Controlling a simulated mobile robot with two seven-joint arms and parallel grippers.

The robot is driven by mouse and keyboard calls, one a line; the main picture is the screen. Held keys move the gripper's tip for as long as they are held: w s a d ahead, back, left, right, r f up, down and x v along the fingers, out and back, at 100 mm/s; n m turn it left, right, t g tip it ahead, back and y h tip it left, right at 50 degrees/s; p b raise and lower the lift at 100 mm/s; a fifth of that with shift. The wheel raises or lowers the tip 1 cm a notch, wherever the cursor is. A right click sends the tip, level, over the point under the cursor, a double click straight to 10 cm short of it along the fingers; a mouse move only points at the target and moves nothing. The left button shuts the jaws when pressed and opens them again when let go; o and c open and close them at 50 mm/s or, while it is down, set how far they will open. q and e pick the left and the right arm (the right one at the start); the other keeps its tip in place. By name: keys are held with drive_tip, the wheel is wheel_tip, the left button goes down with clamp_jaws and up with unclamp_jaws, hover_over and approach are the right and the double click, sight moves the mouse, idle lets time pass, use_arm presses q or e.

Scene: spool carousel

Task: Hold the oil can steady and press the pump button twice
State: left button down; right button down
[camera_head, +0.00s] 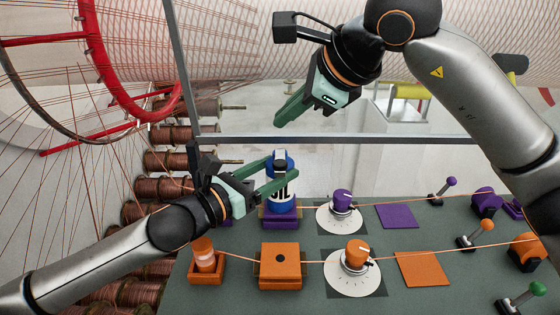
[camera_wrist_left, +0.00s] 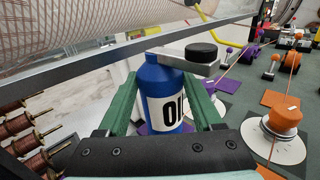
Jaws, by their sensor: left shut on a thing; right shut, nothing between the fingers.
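The blue oil can (camera_head: 283,204) stands upright at the purple block (camera_head: 280,222) near the table's back edge. In the left wrist view the can (camera_wrist_left: 160,78) shows a white label with black letters, partly hidden by a finger. A round black pump button (camera_wrist_left: 201,52) sits on a pale arm at its top. My left gripper (camera_head: 283,172) is shut on the can, one green finger on each side. My right gripper (camera_head: 284,118) is shut and empty, above and behind the can in the picture, apart from it.
The green table holds an orange block (camera_head: 281,266), purple (camera_head: 343,202) and orange (camera_head: 357,254) knobs on white dials, and several levers at the right. A grey metal rail (camera_head: 330,140) runs behind the can. Copper spools (camera_head: 165,188) and a red wheel (camera_head: 120,90) are at left.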

sight(286, 165)
idle(0.9)
wheel_tip(286, 165, up, 4)
drive_tip(key=shift+f, duration=0.1)
drive_tip(key=shift+f, duration=4.35)
drive_tip(key=shift+f, duration=0.15)
drive_tip(key=shift+f, duration=0.3)
